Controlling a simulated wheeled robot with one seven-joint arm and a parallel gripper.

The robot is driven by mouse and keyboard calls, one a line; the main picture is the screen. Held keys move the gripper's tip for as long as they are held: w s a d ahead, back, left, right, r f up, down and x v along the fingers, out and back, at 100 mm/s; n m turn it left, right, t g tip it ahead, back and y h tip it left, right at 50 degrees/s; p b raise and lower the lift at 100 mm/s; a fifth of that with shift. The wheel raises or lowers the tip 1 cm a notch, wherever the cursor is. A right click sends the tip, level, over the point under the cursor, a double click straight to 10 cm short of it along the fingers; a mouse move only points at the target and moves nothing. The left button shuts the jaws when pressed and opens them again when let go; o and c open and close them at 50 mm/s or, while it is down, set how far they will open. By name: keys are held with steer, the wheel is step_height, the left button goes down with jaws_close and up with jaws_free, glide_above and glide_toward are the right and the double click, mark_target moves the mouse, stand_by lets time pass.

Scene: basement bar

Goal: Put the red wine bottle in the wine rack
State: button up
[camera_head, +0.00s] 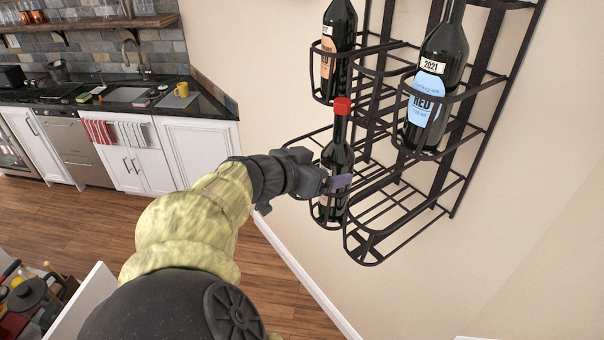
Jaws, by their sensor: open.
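A dark wine bottle with a red cap (339,153) stands roughly upright in the lower-left holder of the black metal wine rack (408,238). A purplish label shows low on it, and the holder's front loop crosses near its base. My gripper (327,181) is open at the bottle's left side, level with the label. The fingertips are small and partly hidden against the dark bottle, so contact is unclear.
Two other bottles stand in the rack, one with an orange label (327,62) at upper left and one with a blue label (428,98) at right. The lower-right holder is empty. A kitchen counter (115,103) is far left; wood floor (115,225) lies between.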

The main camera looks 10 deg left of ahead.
steer(key=b+v, duration=0.1)
steer(key=v, duration=0.5)
steer(key=shift+s, duration=0.2)
steer(key=shift+r, duration=0.1)
